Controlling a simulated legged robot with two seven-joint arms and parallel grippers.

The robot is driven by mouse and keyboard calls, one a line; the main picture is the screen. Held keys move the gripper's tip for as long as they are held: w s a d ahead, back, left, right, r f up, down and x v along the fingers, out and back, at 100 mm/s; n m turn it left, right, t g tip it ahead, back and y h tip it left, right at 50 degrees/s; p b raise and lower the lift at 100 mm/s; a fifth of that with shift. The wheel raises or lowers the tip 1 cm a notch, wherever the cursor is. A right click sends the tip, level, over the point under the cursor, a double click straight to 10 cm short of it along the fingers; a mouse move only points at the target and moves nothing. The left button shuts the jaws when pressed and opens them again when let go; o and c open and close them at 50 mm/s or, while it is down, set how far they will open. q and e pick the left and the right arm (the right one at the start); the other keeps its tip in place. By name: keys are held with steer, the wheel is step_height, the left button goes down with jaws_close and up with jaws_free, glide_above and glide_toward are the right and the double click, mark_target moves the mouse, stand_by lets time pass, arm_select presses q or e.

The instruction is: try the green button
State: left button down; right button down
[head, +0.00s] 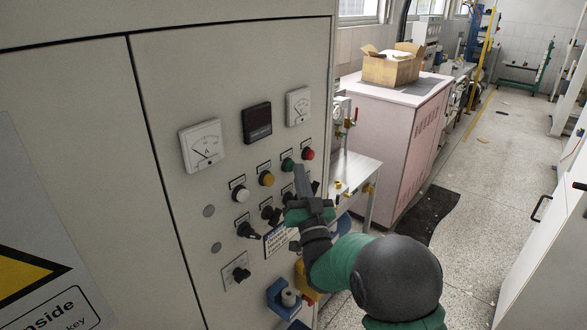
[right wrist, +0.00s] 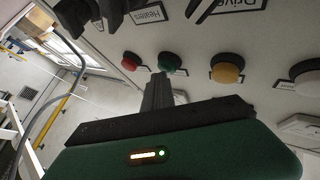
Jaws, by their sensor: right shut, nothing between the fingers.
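The green button (head: 287,165) sits in the upper row of controls on the grey cabinet front, between a red button (head: 308,154) and a yellow button (head: 267,179). It also shows in the right wrist view (right wrist: 171,63). My right gripper (head: 299,170) is shut and empty, pointing at the panel. In the right wrist view its fingertips (right wrist: 158,77) are close to the green button, toward the red-button side. I cannot tell whether they touch the panel. My left gripper is not in view.
A white button (head: 240,194) ends the row. Black switches (head: 247,229) sit lower, partly behind my right arm. Meters (head: 202,145) are above. A metal table (head: 352,170) and a pink cabinet with a cardboard box (head: 391,68) stand beyond; the floor at right is open.

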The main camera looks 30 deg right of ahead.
steer(key=shift+s+d+b, duration=0.3)
steer(key=shift+s+b, duration=0.1)
steer(key=shift+s, duration=0.4)
steer(key=shift+s+d+b, duration=0.25)
steer(key=shift+s+d, duration=0.05)
steer(key=shift+s, duration=0.45)
steer(key=shift+s+d+b, duration=0.3)
steer(key=shift+s+d, duration=0.05)
steer(key=shift+s, duration=0.45)
steer(key=shift+s+d+b, duration=0.25)
steer(key=shift+s+d, duration=0.05)
steer(key=shift+s, duration=0.45)
